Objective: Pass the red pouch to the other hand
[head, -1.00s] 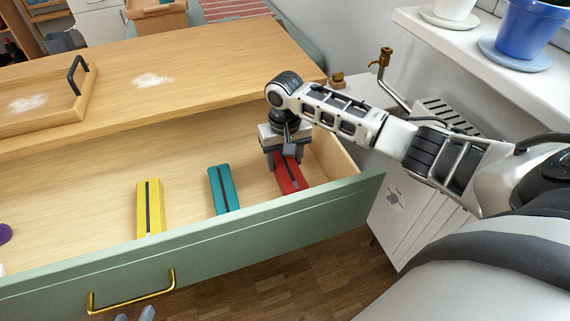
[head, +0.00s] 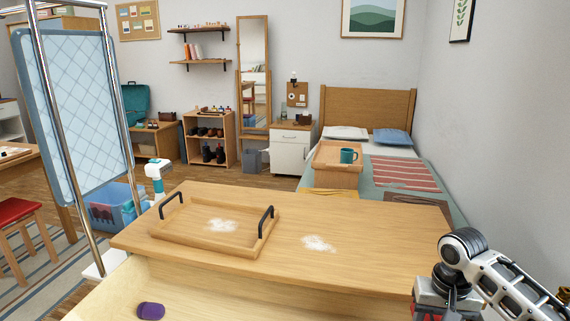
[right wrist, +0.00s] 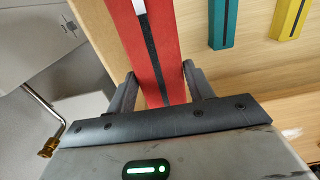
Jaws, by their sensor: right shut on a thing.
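The red pouch (right wrist: 148,45), a long red block with a dark stripe, sits between the fingers of my right gripper (right wrist: 160,88) in the right wrist view. The gripper is shut on it; whether the pouch is clear of the drawer floor I cannot tell. My left gripper is not in view.
A teal pouch (right wrist: 224,22) and a yellow pouch (right wrist: 288,18) lie on the drawer floor beside the red one. A purple object (head: 150,311) is in the drawer at left. A wooden tray (head: 178,243) with black handles stands on the dresser top (head: 365,225).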

